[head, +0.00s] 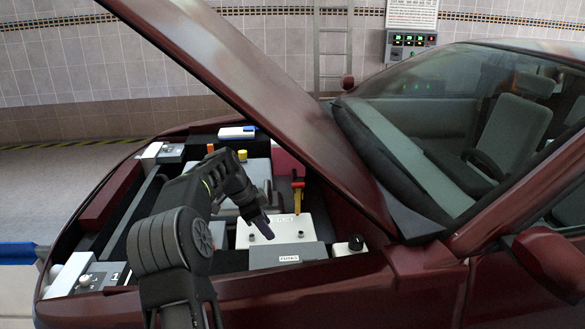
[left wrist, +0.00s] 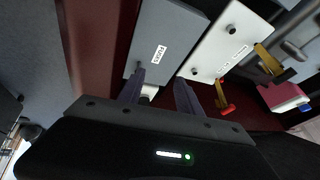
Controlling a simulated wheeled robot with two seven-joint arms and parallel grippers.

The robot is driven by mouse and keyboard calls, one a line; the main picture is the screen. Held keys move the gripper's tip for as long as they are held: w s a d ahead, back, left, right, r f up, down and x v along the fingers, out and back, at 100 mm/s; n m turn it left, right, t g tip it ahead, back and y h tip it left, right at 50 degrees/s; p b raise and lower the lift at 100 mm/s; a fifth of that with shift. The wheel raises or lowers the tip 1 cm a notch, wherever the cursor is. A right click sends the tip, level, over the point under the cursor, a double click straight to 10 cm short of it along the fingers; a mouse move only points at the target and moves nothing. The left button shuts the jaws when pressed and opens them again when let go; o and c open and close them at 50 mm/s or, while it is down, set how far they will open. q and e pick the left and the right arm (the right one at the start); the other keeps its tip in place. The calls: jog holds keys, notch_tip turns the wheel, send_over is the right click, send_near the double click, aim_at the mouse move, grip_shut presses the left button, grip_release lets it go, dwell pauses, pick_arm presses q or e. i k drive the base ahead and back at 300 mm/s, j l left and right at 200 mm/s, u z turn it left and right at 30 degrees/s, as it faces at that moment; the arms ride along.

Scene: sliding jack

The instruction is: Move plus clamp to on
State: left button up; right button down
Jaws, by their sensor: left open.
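The white battery (head: 285,232) sits in the engine bay with small dark posts on top; it also shows in the left wrist view (left wrist: 213,50). A yellow clamp with a red end (head: 298,195) stands at the battery's back right. In the left wrist view, a yellow clamp with a red end (left wrist: 220,95) is beside the battery, and a yellow-and-black clamp (left wrist: 268,62) is farther right. I cannot tell which is the plus clamp. My left gripper (head: 264,222) is over the battery's left part; in its wrist view, its fingers (left wrist: 160,90) are apart and empty.
A grey fuses box (head: 288,256) adjoins the battery's front. The raised hood (head: 260,90) slants over the bay's right side. A black knob on a white box (head: 350,244) is at the right. A yellow cap (head: 242,155) and red box (head: 288,163) are behind.

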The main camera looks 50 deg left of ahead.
aim_at(298, 194)
jog(key=i+j, duration=0.2)
jog(key=j, duration=0.15)
jog(key=i+j, duration=0.15)
jog(key=j, duration=0.2)
jog(key=i+j, duration=0.2)
jog(key=j, duration=0.15)
